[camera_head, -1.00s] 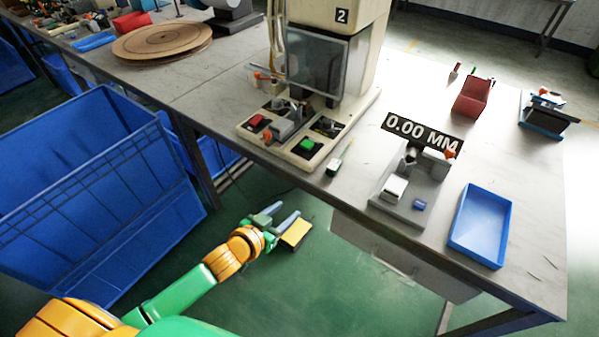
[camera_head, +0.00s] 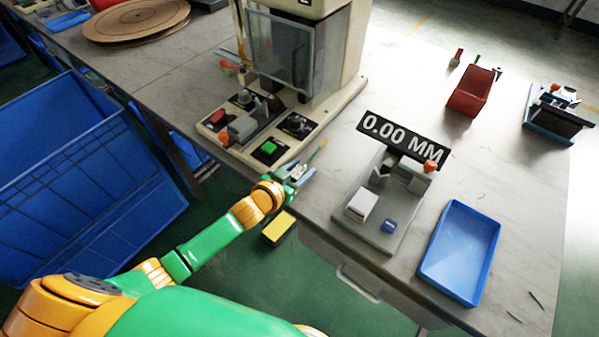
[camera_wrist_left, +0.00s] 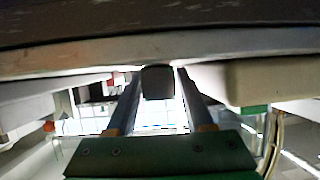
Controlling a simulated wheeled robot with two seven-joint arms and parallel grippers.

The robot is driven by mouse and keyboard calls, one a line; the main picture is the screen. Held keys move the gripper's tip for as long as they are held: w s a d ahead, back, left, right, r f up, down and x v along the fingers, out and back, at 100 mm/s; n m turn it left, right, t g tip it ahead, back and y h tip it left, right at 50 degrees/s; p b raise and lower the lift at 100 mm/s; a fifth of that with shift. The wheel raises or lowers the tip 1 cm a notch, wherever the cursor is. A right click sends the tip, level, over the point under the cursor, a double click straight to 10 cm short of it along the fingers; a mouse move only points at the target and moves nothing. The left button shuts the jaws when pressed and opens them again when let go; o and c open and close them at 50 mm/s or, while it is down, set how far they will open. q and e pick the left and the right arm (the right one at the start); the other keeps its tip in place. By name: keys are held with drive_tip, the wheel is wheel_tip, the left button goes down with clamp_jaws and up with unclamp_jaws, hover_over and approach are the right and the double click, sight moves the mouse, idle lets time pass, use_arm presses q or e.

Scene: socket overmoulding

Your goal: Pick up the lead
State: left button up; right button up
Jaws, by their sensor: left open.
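The lead (camera_head: 318,153) lies at the near edge of the table, just right of the press base. Its thin yellow-green end points away from me, and its near part is largely hidden by my left gripper (camera_head: 296,173). That gripper is open at the table edge, right at the lead's near end. In the left wrist view, the two fingers (camera_wrist_left: 160,98) stand apart on either side of a dark blunt block (camera_wrist_left: 158,82), which looks like the lead's end. I cannot tell whether they touch it. My right gripper is in neither view.
The press (camera_head: 300,50) stands behind, its base (camera_head: 285,150) close left of the gripper. A grey gauge fixture (camera_head: 375,225) and a blue tray (camera_head: 460,252) are to the right. A red bin (camera_head: 469,92) is farther back. A large blue crate (camera_head: 85,190) stands at left.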

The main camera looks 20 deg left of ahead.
use_arm(q)
drive_tip(key=shift+s+r, duration=0.1)
drive_tip(key=shift+r, duration=0.05)
drive_tip(key=shift+c, duration=0.8)
drive_tip(key=shift+s, duration=0.1)
clamp_jaws()
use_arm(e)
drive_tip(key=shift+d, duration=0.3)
